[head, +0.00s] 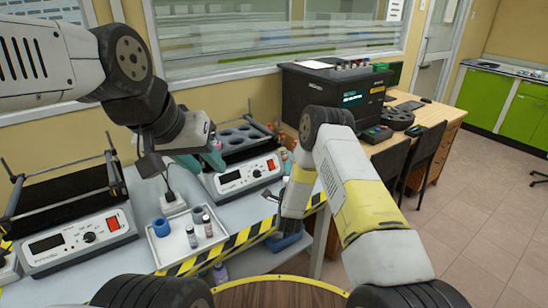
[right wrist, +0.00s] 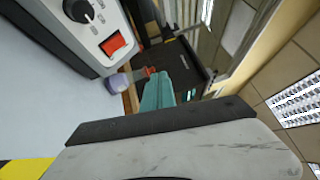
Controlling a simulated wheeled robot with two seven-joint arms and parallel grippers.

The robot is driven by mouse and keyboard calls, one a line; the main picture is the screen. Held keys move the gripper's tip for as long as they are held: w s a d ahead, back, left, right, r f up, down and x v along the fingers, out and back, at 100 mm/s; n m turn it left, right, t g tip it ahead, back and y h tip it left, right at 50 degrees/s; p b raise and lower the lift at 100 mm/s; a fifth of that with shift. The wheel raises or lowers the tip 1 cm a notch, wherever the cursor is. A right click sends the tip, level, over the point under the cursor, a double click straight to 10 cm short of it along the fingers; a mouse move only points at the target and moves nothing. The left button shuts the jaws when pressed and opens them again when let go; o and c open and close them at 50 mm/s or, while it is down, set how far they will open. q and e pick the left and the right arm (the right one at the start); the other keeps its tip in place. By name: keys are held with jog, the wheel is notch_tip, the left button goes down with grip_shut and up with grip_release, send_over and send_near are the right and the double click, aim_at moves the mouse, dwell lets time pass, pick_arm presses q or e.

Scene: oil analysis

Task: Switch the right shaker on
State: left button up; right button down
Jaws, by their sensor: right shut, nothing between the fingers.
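The right shaker (head: 243,178) stands on the bench near the middle of the head view, a white box with a dark rack of round holes on top. Its front has a dark display, a black knob and a red switch (head: 271,165). In the right wrist view the red switch (right wrist: 113,44) and knob (right wrist: 79,11) show at upper left. My right gripper (right wrist: 178,92) is shut and empty, its teal fingers to the right of the switch and apart from it in that picture. My left gripper (head: 203,160) hangs by the shaker's left rear; its opening is unclear.
The left shaker (head: 80,240) stands at far left. A white tray (head: 160,258) with small bottles and a blue round item lies in front of the right shaker. A white power socket (head: 173,203) stands between the shakers. A black machine (head: 325,95) is on the wooden desk behind.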

aim_at(272, 165)
jog(key=shift+w+a, duration=0.1)
jog(key=w+a+f, duration=0.3)
jog(key=w+a, duration=0.1)
jog(key=w, duration=0.2)
jog(key=shift+w+a, duration=0.25)
jog(key=shift+a, duration=0.1)
jog(key=shift+w+f, duration=0.1)
dwell(1.9)
jog(key=shift+w+a+f, duration=0.1)
jog(key=shift+w+a, duration=0.1)
